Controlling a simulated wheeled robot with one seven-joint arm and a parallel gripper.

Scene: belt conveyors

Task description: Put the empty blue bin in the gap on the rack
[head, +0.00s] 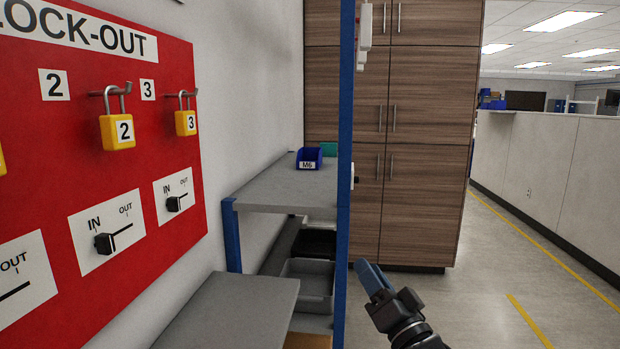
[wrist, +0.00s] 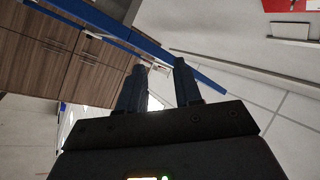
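A small blue bin (head: 308,159) with a white M6 label stands on the grey top shelf of a blue-posted bench (head: 290,186). Its inside is too small to tell whether it is empty. My gripper (head: 366,272) is at the lower right in the head view, just right of the bench's blue post and well short of the bin. In the wrist view, the two dark fingers of my gripper (wrist: 158,64) stand apart with nothing held between them. I cannot make out a rack with a gap in these frames.
A blue post (head: 346,130) rises between my gripper and the shelf. A green item (head: 328,149) sits behind the bin. Grey (head: 310,278) and black (head: 315,243) trays are below. A grey surface (head: 235,310) juts out in front. The floor (head: 500,260) to the right is clear.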

